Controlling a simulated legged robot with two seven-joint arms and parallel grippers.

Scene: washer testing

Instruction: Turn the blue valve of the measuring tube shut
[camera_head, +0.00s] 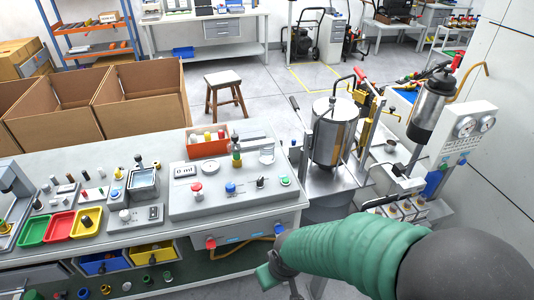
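I cannot tell for sure which part is the measuring tube. A metal cylinder with a black top (430,105) leans on the right-hand stand, and a blue part (433,183) sits low beside its gauge panel. A small blue knob (230,187) stands on the grey console on the bench, below a short upright fitting with a black top (237,150). My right arm, in a ribbed green sleeve, crosses the bottom right, and its end points left beside the bench front. My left gripper is out of view.
A steel tank (333,130) stands between the bench (120,160) and the right-hand stand. A gauge panel (468,135) is near the right wall. Cardboard boxes (140,97) and a stool (223,93) are behind the bench. Floor beyond the stool is clear.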

